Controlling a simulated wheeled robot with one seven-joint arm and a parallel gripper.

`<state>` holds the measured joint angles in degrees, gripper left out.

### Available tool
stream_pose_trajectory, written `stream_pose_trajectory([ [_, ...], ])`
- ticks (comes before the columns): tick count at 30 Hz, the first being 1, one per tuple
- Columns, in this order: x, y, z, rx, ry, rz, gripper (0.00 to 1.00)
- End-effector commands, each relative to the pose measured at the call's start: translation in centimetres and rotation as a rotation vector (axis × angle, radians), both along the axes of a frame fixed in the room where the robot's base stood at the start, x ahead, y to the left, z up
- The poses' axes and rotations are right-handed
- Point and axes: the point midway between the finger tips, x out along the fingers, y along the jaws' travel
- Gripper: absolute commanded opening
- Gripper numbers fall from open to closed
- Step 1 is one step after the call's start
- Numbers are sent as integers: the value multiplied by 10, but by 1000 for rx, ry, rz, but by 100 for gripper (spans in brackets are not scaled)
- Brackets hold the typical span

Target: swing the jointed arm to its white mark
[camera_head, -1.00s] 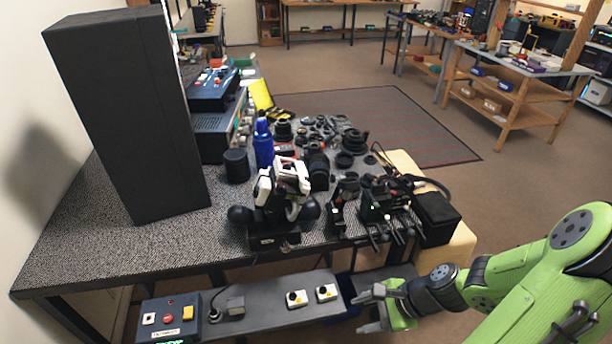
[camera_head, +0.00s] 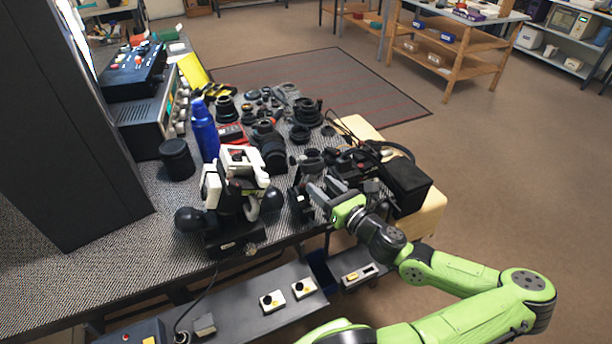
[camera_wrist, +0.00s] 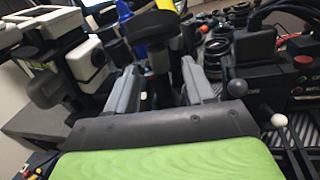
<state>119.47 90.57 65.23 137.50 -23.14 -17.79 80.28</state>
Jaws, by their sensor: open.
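My gripper (camera_head: 325,188) is open at the front edge of the bench, its fingers pointing left and inward over it. A small black upright device (camera_head: 300,205) stands just left of the fingertips; it may be the jointed arm, but I cannot tell. In the wrist view the two grey fingers of my gripper (camera_wrist: 160,75) are spread, with dark upright parts between and beyond them. I cannot tell whether they touch a finger. I cannot make out the white mark in either view.
A black-and-white twin-knob device (camera_head: 238,190) stands left of my gripper. A black control box (camera_wrist: 300,78) with levers is close on the right in the wrist view. The lower shelf holds small switch boxes (camera_head: 272,300).

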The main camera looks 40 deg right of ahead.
Motion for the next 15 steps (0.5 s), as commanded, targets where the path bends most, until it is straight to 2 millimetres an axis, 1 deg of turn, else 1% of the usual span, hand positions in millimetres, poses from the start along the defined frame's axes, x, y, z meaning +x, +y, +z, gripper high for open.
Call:
stream_pose_trajectory([
  [1, 14, 0, -2, -2, -1, 4, 53],
  [3, 30, -1, -2, -2, 0, 3, 53],
  [6, 49, -2, -2, -2, 0, 2, 53],
  [10, 63, -4, -1, -1, 1, -1, 53],
  [15, 67, -4, 0, -1, 2, -1, 53],
])
